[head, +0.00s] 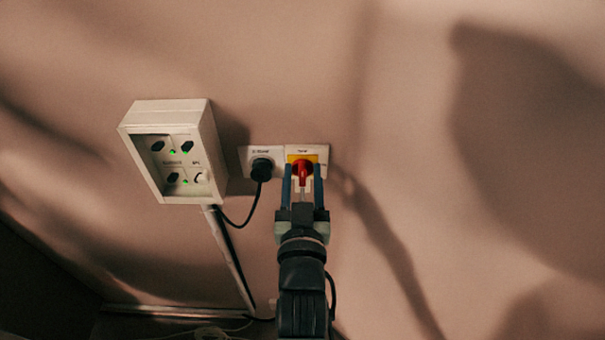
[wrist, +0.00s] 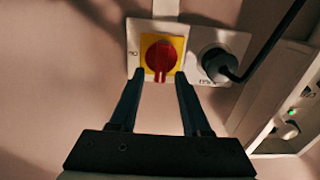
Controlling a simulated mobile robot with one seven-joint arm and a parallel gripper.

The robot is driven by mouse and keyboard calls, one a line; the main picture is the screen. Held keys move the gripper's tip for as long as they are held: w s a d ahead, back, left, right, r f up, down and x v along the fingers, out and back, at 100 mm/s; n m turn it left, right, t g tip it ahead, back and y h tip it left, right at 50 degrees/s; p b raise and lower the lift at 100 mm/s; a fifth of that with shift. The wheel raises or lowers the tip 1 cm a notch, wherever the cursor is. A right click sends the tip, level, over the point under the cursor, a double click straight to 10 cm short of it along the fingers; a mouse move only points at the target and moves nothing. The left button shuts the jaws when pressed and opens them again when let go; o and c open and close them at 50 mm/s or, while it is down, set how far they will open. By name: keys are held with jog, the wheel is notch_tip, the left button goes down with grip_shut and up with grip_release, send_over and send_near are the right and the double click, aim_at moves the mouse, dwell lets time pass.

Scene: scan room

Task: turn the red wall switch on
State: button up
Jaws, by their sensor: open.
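The red wall switch (head: 303,170) is a red rotary knob on a yellow square set in a white wall plate. In the wrist view the red knob (wrist: 160,58) shows whole, with its grip bar pointing toward my gripper. My gripper (head: 303,172) is open, with one blue finger on each side of the knob in the head view. In the wrist view my gripper's fingertips (wrist: 158,78) lie just below the knob and spread to either side. I cannot tell whether either finger touches it.
A black plug (head: 262,169) with a cable sits in a white socket plate directly left of the switch. A white box (head: 205,135) with sockets and green lights is further left. A conduit (head: 232,260) runs down from it. The wall on the right is bare.

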grip_shut()
dwell(0.4)
jog(key=m, duration=0.2)
jog(key=m+p, duration=0.1)
jog(key=m, duration=0.1)
jog(key=shift+d+m, duration=0.35)
jog(key=shift+m, duration=0.05)
jog(key=m, duration=0.3)
jog(key=m+p, duration=0.1)
jog(key=shift+d+f+m, duration=0.2)
jog(key=shift+d+m, duration=0.1)
jog(key=m, duration=0.2)
jog(key=m+p, duration=0.1)
jog(key=m, duration=0.1)
jog(key=shift+d+f, duration=0.2)
jog(key=shift+f, duration=0.15)
jog(key=shift+f+m+p, duration=0.15)
jog(key=shift+m+p, duration=0.05)
jog(key=shift+m, duration=0.9)
jog(key=shift+f+m+p, duration=0.15)
jog(key=shift+m+p, duration=0.05)
jog(key=shift+m, duration=0.9)
